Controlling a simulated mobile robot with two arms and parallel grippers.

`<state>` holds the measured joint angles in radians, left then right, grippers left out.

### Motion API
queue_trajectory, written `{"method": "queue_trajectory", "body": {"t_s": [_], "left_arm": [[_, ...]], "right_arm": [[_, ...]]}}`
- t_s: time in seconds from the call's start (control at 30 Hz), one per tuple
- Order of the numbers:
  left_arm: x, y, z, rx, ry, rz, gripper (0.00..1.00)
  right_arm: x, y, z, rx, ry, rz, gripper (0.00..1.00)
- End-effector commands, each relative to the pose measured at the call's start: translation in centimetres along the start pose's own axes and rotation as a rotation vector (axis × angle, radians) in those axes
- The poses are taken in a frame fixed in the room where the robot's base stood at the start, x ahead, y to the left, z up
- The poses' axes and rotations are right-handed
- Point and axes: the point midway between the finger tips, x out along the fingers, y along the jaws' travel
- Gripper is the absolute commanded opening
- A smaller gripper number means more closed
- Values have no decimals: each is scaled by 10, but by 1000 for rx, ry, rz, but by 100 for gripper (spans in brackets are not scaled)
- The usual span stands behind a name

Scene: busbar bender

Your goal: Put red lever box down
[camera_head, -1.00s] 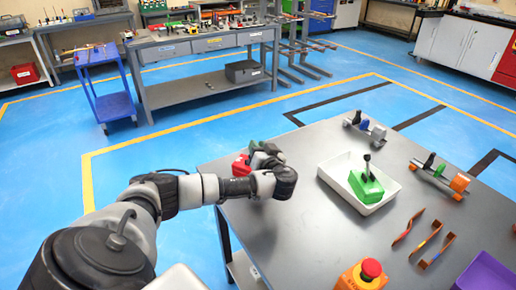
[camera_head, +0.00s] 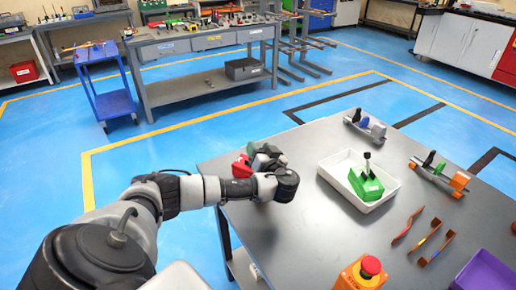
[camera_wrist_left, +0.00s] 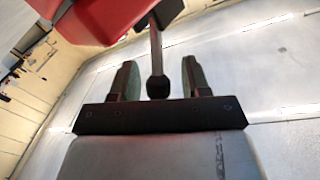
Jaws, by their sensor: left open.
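The red lever box (camera_head: 241,167) is at the far left edge of the grey table (camera_head: 300,215), partly hidden by my left gripper (camera_head: 262,156). In the left wrist view the red box (camera_wrist_left: 100,16) fills the top left, and its dark lever with a round knob (camera_wrist_left: 157,84) points down between the fingers. My left gripper (camera_wrist_left: 159,80) is open, with a finger on each side of the lever and a gap to each. Whether the box's base touches the table is hidden. My right gripper is not in view.
A white tray (camera_head: 341,190) holds a green lever box (camera_head: 366,184). Metal assemblies (camera_head: 440,172), copper bars (camera_head: 437,246), a red emergency button (camera_head: 371,266) and a purple bin (camera_head: 487,272) lie farther right and in front. The table between my left gripper and the tray is clear.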

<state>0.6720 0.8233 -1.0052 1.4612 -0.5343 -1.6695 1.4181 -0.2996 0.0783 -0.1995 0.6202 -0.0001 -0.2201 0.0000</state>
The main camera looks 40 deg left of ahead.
Motion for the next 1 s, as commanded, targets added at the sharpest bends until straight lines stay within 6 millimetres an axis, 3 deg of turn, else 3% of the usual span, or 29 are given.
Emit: {"method": "queue_trajectory", "body": {"t_s": [0.3,0.5,0.67,1.0], "left_arm": [[-68,2,3,-2,-3,6,47],[-99,1,1,-1,-1,3,47],[-109,0,1,-1,-2,1,47],[-110,0,0,0,-1,1,47]], "right_arm": [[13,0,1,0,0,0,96],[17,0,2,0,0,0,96],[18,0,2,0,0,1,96],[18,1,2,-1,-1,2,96]]}}
